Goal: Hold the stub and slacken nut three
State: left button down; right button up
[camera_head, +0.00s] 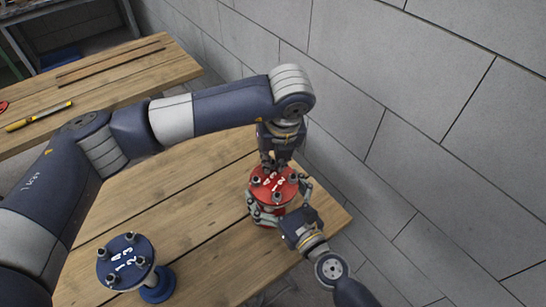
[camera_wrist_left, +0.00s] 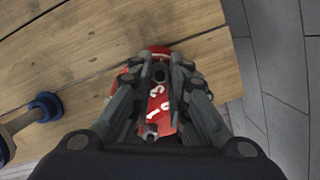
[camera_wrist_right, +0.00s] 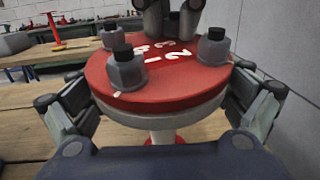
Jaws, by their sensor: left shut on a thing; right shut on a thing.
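The red stub (camera_head: 280,189) stands upright near the table's right edge, with white numerals and several nuts on its round top flange. My left gripper (camera_head: 274,163) reaches down from above and is shut on the far nut (camera_wrist_left: 160,75), beside what looks like the numeral 3. My right gripper (camera_head: 300,212) comes in from the front right, its fingers shut around opposite sides of the stub's flange (camera_wrist_right: 155,100). In the right wrist view, a near-left nut (camera_wrist_right: 127,70), a far-left nut (camera_wrist_right: 110,34) and a right nut (camera_wrist_right: 213,48) stand free. The left fingers partly hide the held nut.
A blue flanged stub (camera_head: 126,262) with numbered nuts stands at the front left of the wooden table (camera_head: 205,215). A grey block wall (camera_head: 420,110) rises close on the right. Another bench (camera_head: 120,72) with a yellow-handled tool (camera_head: 38,117) lies at the back left.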

pick_arm(q)
jog(key=shift+n, duration=1.2)
jog(key=c, duration=1.5)
grip_release()
jog(key=shift+c, duration=0.2)
jog(key=v, duration=1.2)
jog(key=shift+d, duration=0.2)
jog(key=shift+w, duration=0.1)
